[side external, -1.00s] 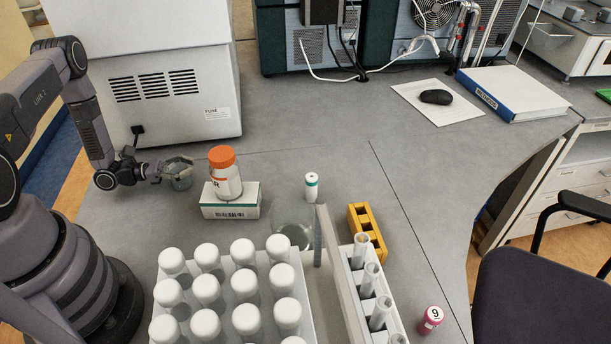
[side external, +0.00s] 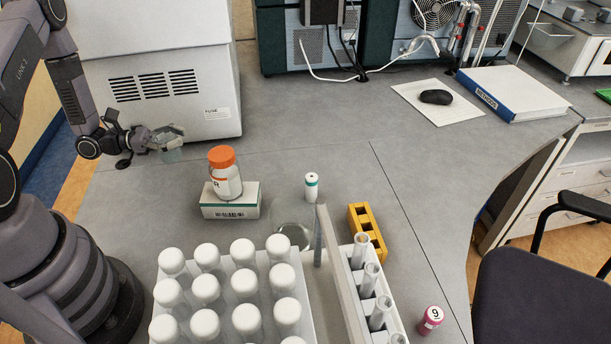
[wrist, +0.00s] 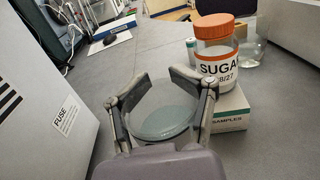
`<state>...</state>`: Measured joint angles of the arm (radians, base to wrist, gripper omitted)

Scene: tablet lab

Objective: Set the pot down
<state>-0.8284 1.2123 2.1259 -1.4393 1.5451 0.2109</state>
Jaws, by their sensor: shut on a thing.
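The pot (wrist: 160,123) is a small, round, clear glass piece with a grey-green look. In the wrist view it sits between both fingers of my gripper (wrist: 165,95), which is shut on its sides. In the side view my gripper (side external: 168,141) holds the pot (side external: 172,154) in front of the white fume box, left of the orange-capped jar. The pot looks about level and appears to be above the grey bench (side external: 300,160). Its underside is hidden in the wrist view.
The orange-capped sugar jar (side external: 224,175) stands on a samples box (side external: 230,202), close right of the pot. The white box (side external: 165,80) is behind. A clear flask (side external: 293,232), a yellow block (side external: 367,230) and a rack of white-capped tubes (side external: 240,262) stand nearer the camera.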

